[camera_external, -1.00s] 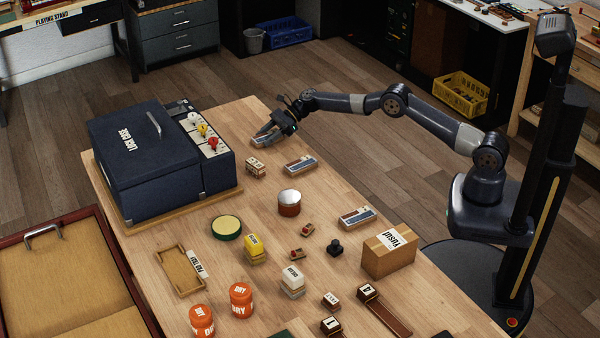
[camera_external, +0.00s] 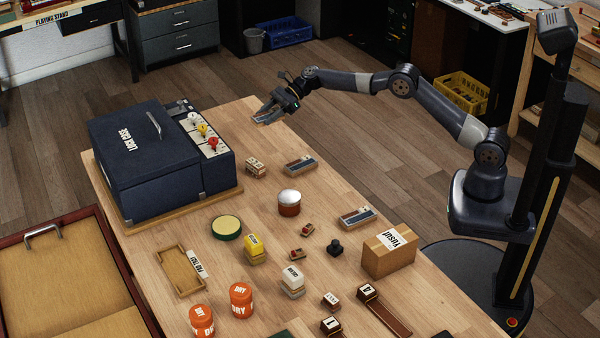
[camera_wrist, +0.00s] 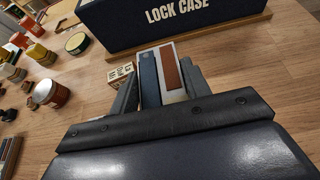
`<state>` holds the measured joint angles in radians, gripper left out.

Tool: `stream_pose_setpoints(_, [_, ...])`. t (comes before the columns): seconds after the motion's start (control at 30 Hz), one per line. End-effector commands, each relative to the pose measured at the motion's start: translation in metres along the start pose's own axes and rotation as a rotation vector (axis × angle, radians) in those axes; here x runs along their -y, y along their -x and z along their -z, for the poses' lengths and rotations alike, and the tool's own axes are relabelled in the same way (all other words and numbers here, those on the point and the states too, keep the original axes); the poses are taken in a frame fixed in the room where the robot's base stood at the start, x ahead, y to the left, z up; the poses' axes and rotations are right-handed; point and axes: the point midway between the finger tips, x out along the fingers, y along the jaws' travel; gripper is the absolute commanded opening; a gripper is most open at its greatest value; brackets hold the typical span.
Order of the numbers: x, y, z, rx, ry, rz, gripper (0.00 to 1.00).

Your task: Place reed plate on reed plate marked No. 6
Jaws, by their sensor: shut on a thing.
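My gripper (camera_external: 268,114) is shut on a reed plate (camera_wrist: 172,73) and holds it raised above the far end of the table. The held plate shows blue, pale and red-brown bands between the fingers in the wrist view. A second reed plate (camera_external: 301,164) lies on the table, nearer the camera than my gripper. A third reed plate (camera_external: 357,217) lies further forward, beside the cardboard box. The markings on the plates are too small to read, so I cannot tell which is No. 6.
The dark lock case (camera_external: 145,160) stands at the left of the table (camera_external: 255,205). A small lettered block (camera_external: 255,167) sits left of the second plate. A silver-topped red tin (camera_external: 289,203) and the cardboard box (camera_external: 390,250) stand nearer the camera.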

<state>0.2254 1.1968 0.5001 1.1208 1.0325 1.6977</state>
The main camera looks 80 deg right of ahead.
Motion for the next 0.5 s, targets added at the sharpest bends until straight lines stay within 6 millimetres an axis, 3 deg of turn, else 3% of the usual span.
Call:
stream_pose_setpoints(0.03, [-0.011, 0.002, -0.009, -0.001, 0.002, -0.005, 0.2])
stream_pose_setpoints(0.2, [-0.045, 0.002, -0.016, -0.001, 0.002, -0.008, 0.2])
stream_pose_setpoints(0.5, [-0.107, 0.013, -0.018, -0.001, -0.005, 0.005, 0.2])
